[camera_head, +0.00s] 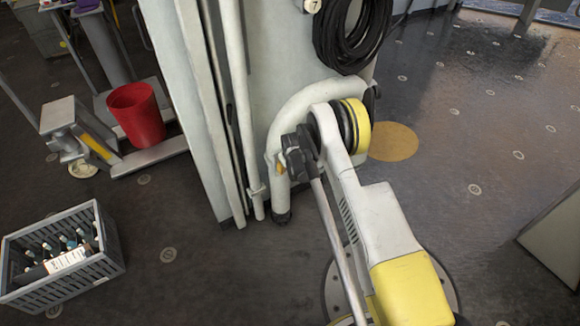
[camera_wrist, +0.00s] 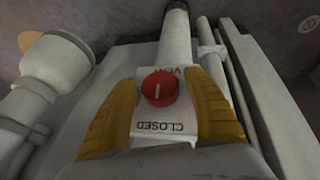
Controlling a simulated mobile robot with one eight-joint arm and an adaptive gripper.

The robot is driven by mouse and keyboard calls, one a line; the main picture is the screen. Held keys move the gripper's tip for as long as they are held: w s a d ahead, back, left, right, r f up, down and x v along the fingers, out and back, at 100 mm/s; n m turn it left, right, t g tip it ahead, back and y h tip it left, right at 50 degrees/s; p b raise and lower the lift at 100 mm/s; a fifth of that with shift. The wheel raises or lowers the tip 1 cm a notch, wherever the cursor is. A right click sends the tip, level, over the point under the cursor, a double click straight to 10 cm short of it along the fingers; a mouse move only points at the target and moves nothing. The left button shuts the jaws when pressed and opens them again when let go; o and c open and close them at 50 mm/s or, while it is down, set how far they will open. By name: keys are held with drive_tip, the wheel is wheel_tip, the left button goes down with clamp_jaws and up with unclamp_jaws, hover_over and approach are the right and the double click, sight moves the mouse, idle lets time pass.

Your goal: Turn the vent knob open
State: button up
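The vent knob (camera_wrist: 159,88) is a round red knob with a short pale mark, in the middle of the wrist view. It sits on a white plate (camera_wrist: 150,124) that reads CLOSED, upside down, on the near side. Another word, partly covered, is beyond the knob. The pale mark runs roughly up and down the picture. My gripper (camera_wrist: 161,78) has its two yellow-orange fingers apart, one on each side of the knob, with a visible gap to it. In the head view my gripper (camera_head: 281,165) is at the white pipe by the column, and the knob is hidden.
The white column (camera_head: 188,95) carries vertical pipes (camera_head: 236,90) and a coiled black hose (camera_head: 350,45). A grey crate of bottles (camera_head: 95,282) stands on the floor at the lower left. A red bucket (camera_head: 136,113) stands on a low platform. Open floor lies to the right.

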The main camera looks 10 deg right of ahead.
drive_tip(key=c, duration=0.9)
drive_tip(key=shift+y, duration=0.3)
drive_tip(key=shift+d+m+g+y, duration=0.1)
drive_tip(key=shift+m+g+y, duration=0.3)
drive_tip(key=shift+y, duration=0.6)
drive_tip(key=shift+g+y, duration=0.5)
drive_tip(key=shift+y, duration=0.8)
drive_tip(key=o, duration=1.2)
